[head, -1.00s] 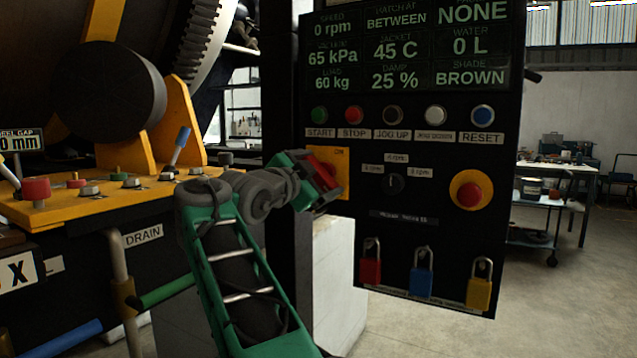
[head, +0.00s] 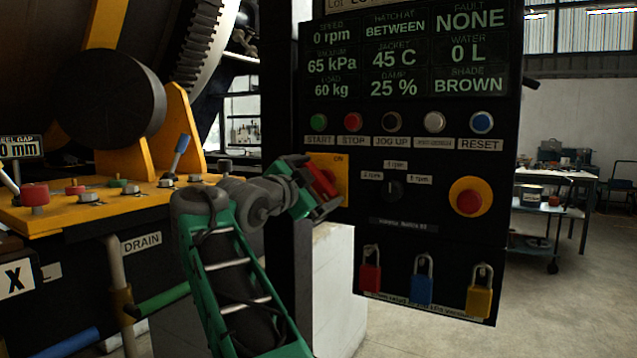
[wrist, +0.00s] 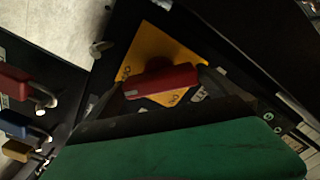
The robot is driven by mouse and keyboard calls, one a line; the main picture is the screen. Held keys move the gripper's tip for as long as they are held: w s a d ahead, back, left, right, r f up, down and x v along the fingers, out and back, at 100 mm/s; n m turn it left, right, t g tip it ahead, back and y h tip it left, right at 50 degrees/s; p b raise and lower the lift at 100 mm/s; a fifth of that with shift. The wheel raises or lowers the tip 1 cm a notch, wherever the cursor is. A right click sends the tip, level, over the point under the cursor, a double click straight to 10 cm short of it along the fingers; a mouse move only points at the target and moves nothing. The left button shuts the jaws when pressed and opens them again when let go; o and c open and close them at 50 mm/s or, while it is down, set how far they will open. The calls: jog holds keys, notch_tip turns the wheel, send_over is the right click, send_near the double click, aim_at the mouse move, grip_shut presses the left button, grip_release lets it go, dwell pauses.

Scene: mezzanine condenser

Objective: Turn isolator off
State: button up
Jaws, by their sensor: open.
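The isolator is a red handle on a yellow plate (head: 342,168) at the left edge of the black control panel, with an ON label at the plate's top. My gripper (head: 326,205) is at the plate and hides part of it. In the wrist view the red handle (wrist: 162,82) lies across the yellow plate (wrist: 140,62), with the dark fingers of my open gripper (wrist: 158,88) to either side of it. I cannot tell whether the fingers touch the handle. The green gripper body covers the lower part of that view.
The panel also carries a row of push buttons (head: 392,122), a speed selector (head: 391,189), a red emergency stop (head: 469,202) and red, blue and yellow padlocks (head: 421,288). A yellow valve bench (head: 60,217) stands left.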

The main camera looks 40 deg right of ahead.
jog(key=v, duration=0.7)
jog(key=shift+a, duration=0.2)
jog(key=shift+r, duration=0.1)
